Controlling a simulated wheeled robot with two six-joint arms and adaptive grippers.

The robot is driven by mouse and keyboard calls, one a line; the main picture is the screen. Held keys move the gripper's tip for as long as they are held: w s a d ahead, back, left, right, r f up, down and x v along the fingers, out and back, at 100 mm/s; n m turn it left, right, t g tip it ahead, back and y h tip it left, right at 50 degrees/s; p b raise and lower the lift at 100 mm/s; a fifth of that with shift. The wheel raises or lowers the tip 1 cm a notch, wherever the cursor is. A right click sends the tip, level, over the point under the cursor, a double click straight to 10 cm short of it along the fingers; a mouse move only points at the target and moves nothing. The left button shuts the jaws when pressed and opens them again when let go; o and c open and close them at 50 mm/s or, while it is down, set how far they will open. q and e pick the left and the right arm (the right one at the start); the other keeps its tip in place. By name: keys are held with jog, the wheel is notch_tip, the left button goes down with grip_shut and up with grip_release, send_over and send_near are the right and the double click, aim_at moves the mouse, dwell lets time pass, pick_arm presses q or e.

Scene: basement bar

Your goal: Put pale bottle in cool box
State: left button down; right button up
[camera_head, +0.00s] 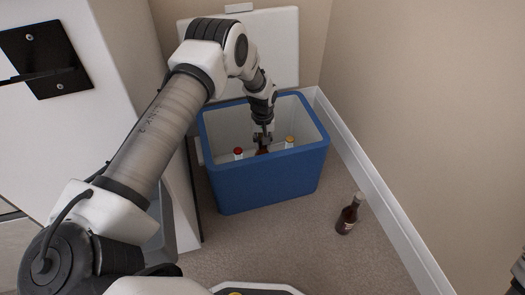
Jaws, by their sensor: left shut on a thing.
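The blue cool box (268,188) stands open on the carpet, its white lid (275,48) raised against the wall behind. My left gripper (262,138) reaches down into the box and is shut on a brown bottle (262,151), of which only a small part shows. Two pale bottles are inside the box, one with a red cap (238,152) to the left of the gripper and one with an orange cap (290,141) to the right. Their lower parts are hidden by the box's front wall.
A dark brown bottle (349,215) with a light cap stands upright on the carpet to the right of the box. A wall with a white skirting board (378,195) bounds the right side. A white cabinet (110,90) stands at the left. Carpet in front is clear.

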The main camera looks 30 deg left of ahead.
pick_arm(q)
notch_tip(320, 180, down, 2)
jog(key=shift+f, duration=0.1)
pick_arm(e)
jog(key=shift+f, duration=0.55)
pick_arm(q)
jog(key=c, duration=0.9)
grip_release()
jog(key=shift+c, duration=0.2)
notch_tip(320, 180, up, 12)
jog(key=p, duration=0.7)
jog(key=shift+r, duration=0.2)
pick_arm(e)
notch_tip(320, 180, up, 7)
jog(key=shift+s, duration=0.1)
